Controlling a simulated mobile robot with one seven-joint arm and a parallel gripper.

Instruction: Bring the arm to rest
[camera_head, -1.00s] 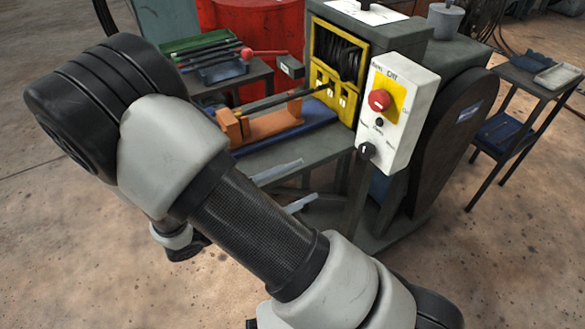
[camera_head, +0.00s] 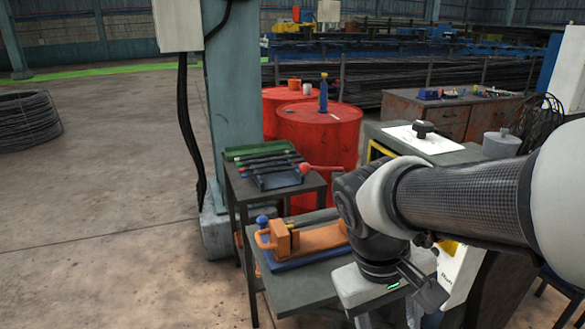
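My arm (camera_head: 465,195) reaches in from the right edge and bends down at a dark wrist joint. My gripper (camera_head: 424,284) is at its end, low in the picture, in front of the machine. I cannot tell its finger opening from this angle, and no held object is visible. The grey machine (camera_head: 455,152) stands behind the arm, which hides much of its front. The white control box (camera_head: 462,270) shows only in part behind the gripper. An orange block fixture (camera_head: 318,237) sits on the machine's bench, left of my wrist.
A small side table (camera_head: 240,185) holds a green tray, rods and a red-knobbed lever. Red drums (camera_head: 322,135), a green-grey column (camera_head: 232,90) and a brown workbench (camera_head: 470,115) stand behind. A wire coil (camera_head: 27,117) lies far left.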

